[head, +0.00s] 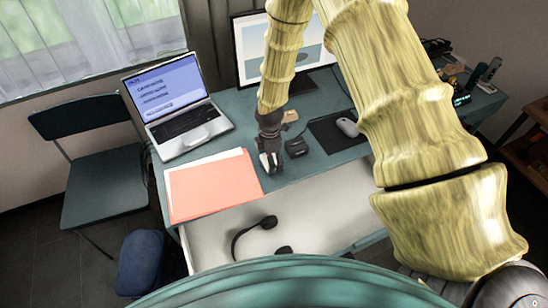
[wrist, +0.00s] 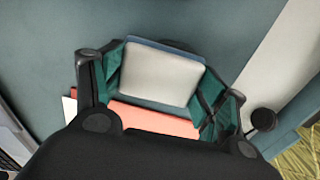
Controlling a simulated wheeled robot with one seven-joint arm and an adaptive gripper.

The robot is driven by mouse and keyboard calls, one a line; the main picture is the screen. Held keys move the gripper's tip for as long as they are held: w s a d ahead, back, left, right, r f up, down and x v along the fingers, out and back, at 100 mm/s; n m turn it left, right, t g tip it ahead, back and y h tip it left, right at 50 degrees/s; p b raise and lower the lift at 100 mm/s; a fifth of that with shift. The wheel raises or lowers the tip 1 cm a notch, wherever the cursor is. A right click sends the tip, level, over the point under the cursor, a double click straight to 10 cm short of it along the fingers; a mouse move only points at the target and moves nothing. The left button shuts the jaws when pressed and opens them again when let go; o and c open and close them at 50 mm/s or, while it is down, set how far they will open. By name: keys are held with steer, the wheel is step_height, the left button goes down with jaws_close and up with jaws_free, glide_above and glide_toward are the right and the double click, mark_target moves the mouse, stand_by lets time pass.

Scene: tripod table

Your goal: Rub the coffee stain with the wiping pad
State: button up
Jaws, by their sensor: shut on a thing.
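My gripper (head: 270,162) is low over the teal desk (head: 228,105), just right of the salmon folder. In the wrist view my gripper (wrist: 160,78) is shut on the wiping pad (wrist: 160,74), a pale grey block with a blue edge, held between teal-lined fingers. The pad also shows as a small whitish patch at the fingertips in the head view (head: 265,163). I cannot tell whether it touches the desk. I see no coffee stain in either view; the gripper and pad may cover it.
The salmon folder (head: 212,187) lies left of my gripper, the laptop (head: 184,120) behind it. A small black object (head: 297,147) and a mouse (head: 347,127) are to the right. An open drawer (head: 330,205) with a headset (head: 250,232) juts out in front. A monitor (head: 250,45) stands behind.

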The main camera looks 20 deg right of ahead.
mark_target(260, 168)
steer(key=shift+s+a, duration=0.1)
steer(key=shift+a, duration=1.85)
steer(key=shift+f, duration=0.1)
steer(key=shift+d+p, duration=0.5)
steer(key=shift+d, duration=3.35)
steer(key=shift+a+p, duration=0.3)
steer(key=shift+a, duration=3.6)
